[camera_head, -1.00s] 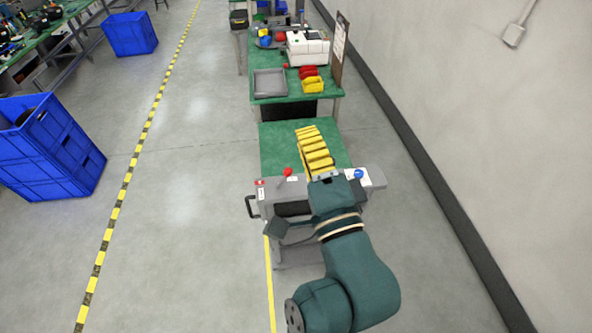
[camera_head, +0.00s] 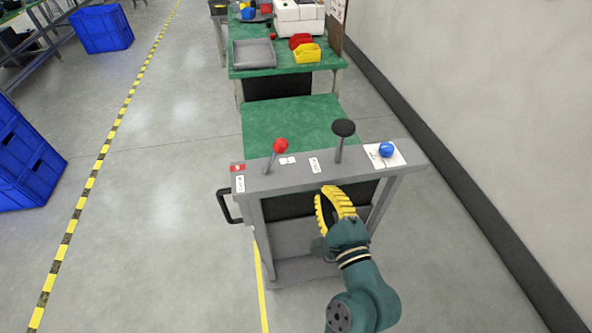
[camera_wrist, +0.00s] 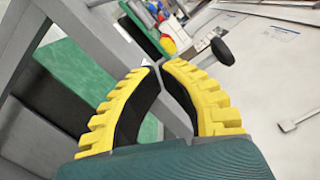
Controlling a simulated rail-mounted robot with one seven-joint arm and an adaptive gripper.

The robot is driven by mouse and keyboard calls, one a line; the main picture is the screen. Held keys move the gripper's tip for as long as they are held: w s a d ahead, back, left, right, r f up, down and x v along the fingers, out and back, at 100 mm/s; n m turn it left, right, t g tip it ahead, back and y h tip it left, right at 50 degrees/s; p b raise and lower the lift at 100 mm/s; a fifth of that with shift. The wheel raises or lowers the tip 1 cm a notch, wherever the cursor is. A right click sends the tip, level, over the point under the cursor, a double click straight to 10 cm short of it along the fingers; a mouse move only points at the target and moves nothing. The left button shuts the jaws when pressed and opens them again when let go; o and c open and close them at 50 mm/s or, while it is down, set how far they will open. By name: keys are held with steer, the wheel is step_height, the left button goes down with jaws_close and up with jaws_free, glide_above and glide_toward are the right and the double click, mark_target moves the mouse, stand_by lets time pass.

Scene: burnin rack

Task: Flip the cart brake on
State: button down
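The cart (camera_head: 210,180) is grey with a flat top bar. A lever with a red knob (camera_head: 280,145) stands on the bar's left part, and a lever with a black knob (camera_head: 343,128) stands right of its middle. A blue knob (camera_head: 386,149) sits on a white plate at the right end. The labels are too small to read, so I cannot tell which control is the brake. My gripper (camera_head: 326,190) is below and in front of the bar, apart from the knobs. Its yellow ribbed fingers (camera_wrist: 157,66) meet closely at the tips, with nothing held. The black knob (camera_wrist: 222,51) shows beyond them.
The cart's green surface (camera_head: 290,120) is clear behind the bar. A workbench with a grey tray (camera_head: 254,54) and a yellow bin (camera_head: 307,54) stands farther back. A wall (camera_head: 480,90) rises on the right. Open floor lies left, with blue crates (camera_head: 28,165) beyond.

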mark_target(274, 158)
steer(key=shift+w, duration=0.1)
steer(key=b+x, duration=0.2)
steer(key=x, duration=0.8)
steer(key=shift+b, duration=0.3)
steer(key=a, duration=0.1)
steer(key=a+r, duration=0.1)
steer(key=a, duration=0.1)
steer(key=shift+a+r, duration=0.3)
steer(key=shift+r, duration=0.1)
